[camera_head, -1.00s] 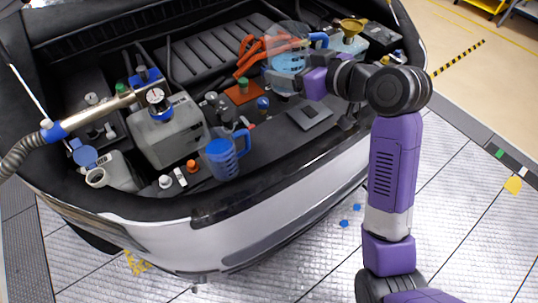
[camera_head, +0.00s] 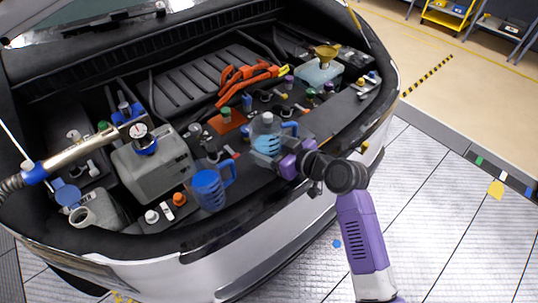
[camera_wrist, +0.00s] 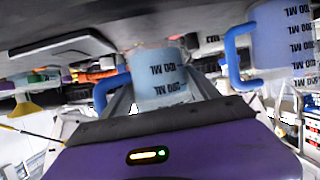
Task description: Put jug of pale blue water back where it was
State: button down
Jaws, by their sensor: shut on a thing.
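The jug of pale blue water (camera_head: 266,143) is clear, with a blue handle, and looks roughly upright over the front ledge of the engine bay. My gripper (camera_head: 272,158) comes from the right and front and is shut on this jug. In the wrist view the jug (camera_wrist: 158,72) stands between my fingers (camera_wrist: 160,92), its handle to the left and its ML marks upside down. I cannot tell whether its base touches the ledge. A second jug (camera_head: 207,190) with darker blue contents and a blue handle stands to the left; a jug (camera_wrist: 282,42) shows at right in the wrist view.
A grey reservoir with a gauge (camera_head: 142,135) and a metal pipe (camera_head: 85,155) stand at left. Orange hoses (camera_head: 245,80), an orange pad (camera_head: 227,121) and several small caps lie behind. A pale tank (camera_head: 318,72) with a yellow funnel (camera_head: 326,52) is at back right.

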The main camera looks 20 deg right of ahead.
jog(key=shift+f, duration=1.8)
jog(key=shift+f, duration=0.15)
jog(key=shift+c, duration=1)
grip_release()
jog(key=b+v, duration=0.1)
jog(key=v, duration=1.1)
